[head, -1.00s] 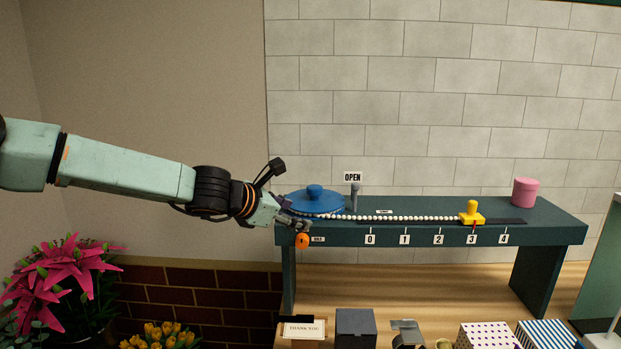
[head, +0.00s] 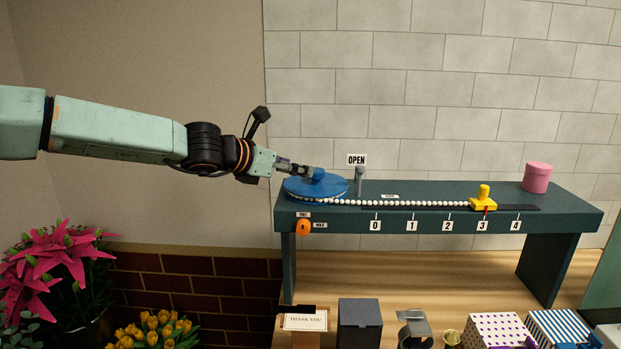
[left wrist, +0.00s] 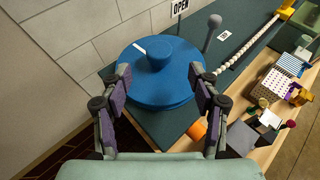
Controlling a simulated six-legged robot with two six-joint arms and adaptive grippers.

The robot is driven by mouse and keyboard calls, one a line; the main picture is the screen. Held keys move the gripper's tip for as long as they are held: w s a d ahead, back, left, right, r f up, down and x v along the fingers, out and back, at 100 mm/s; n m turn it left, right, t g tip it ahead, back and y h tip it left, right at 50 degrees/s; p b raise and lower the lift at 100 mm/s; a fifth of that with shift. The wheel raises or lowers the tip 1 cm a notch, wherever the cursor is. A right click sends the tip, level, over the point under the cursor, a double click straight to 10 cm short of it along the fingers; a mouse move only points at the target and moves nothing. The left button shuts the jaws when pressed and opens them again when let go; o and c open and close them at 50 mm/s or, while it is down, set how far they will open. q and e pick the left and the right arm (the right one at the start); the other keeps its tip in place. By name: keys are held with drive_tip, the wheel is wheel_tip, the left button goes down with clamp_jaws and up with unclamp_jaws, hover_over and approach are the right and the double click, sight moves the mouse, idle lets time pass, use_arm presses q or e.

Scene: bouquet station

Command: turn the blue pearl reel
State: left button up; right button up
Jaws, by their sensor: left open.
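The blue pearl reel (head: 318,188) lies flat at the left end of the dark green bench, with a raised knob in its middle. It also shows in the left wrist view (left wrist: 160,92), with a white mark on top left of the knob. A strand of white pearls (head: 400,203) runs right from it to a yellow slider (head: 483,199), whose red pointer is at 3. My left gripper (head: 305,172) is at the reel's knob in the head view. In the left wrist view its open fingers (left wrist: 159,84) stand either side of the reel, with the knob between and beyond them. My right gripper is out of view.
A grey post (head: 360,180) stands behind the reel by an OPEN sign (head: 357,159). An orange knob (head: 303,227) is on the bench's front. A pink canister (head: 537,177) stands at the right end. Boxes stand on the wooden table below.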

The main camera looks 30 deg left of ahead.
sight(311, 186)
use_arm(q)
drive_tip(key=shift+w+d+f+b, duration=0.1)
drive_tip(key=shift+w+f+b, duration=0.25)
drive_tip(key=shift+w+f, duration=0.05)
drive_tip(key=b+x, duration=0.2)
drive_tip(key=shift+w+a+f, duration=0.2)
drive_tip(key=shift+w+f, duration=0.1)
drive_tip(key=shift+w, duration=0.05)
drive_tip(key=shift+w+d+b, duration=0.25)
drive_tip(key=shift+w+b, duration=0.15)
drive_tip(key=shift+b, duration=0.4)
drive_tip(key=shift+w+d+f+b, duration=0.2)
drive_tip(key=shift+w+b, duration=0.15)
drive_tip(key=shift+w, duration=0.2)
drive_tip(key=shift+w+f, duration=0.1)
drive_tip(key=shift+w, duration=0.25)
drive_tip(key=shift+w+f, duration=0.2)
drive_tip(key=shift+w, duration=0.25)
drive_tip(key=shift+s+a+r, duration=0.1)
drive_tip(key=shift+s, duration=0.05)
drive_tip(key=shift+s+r, duration=0.2)
drive_tip(key=shift+s, duration=0.05)
drive_tip(key=shift+c, duration=1.3)
drive_tip(key=shift+w+f, duration=0.2)
drive_tip(key=shift+w, duration=0.05)
drive_tip(key=c, duration=0.4)
clamp_jaws()
